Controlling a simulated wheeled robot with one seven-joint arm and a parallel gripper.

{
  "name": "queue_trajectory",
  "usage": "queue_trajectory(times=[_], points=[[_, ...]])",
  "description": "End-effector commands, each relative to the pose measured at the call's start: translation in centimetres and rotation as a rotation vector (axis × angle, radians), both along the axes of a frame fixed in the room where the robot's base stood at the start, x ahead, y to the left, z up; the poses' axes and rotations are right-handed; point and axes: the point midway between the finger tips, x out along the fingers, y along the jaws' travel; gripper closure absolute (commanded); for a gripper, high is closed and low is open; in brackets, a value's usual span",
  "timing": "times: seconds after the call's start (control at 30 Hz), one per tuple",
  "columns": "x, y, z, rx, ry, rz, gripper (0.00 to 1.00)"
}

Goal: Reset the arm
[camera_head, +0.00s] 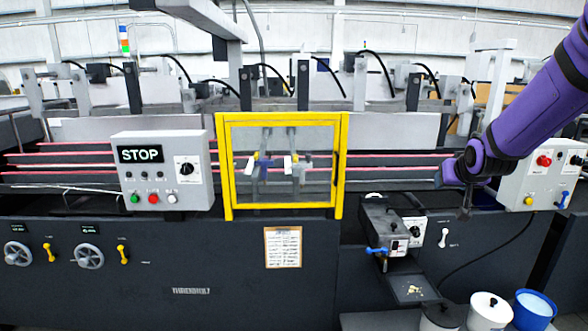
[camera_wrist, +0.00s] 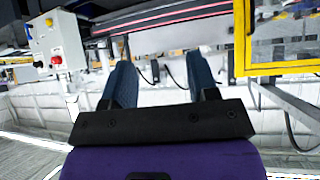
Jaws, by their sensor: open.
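My purple arm reaches in from the right in the head view. My gripper (camera_head: 465,212) hangs at its end, in front of the machine near the grey control box on the right. In the wrist view my gripper (camera_wrist: 155,85) shows two dark blue fingers spread apart with nothing between them. The folder gluer (camera_head: 200,262) fills the head view, with red belts running across it.
A grey STOP panel (camera_head: 162,170) and a yellow-framed guard (camera_head: 229,165) are on the machine front. A right control box (camera_head: 540,175) is close to my arm. A white pot (camera_head: 488,312) and blue bucket (camera_head: 533,308) stand lower right.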

Motion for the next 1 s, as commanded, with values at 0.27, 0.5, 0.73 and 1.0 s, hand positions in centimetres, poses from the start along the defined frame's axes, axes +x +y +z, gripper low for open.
queue_trajectory(times=[0.27, 0.5, 0.73, 1.0], points=[[-8.5, 3.0, 5.2, 0.024, 0.103, 0.029, 0.46], [-16.6, 5.3, 7.8, 0.040, 0.200, 0.059, 0.46], [-24.9, 7.2, 9.0, 0.047, 0.295, 0.095, 0.46], [-33.1, 8.6, 8.7, 0.048, 0.393, 0.131, 0.46]])
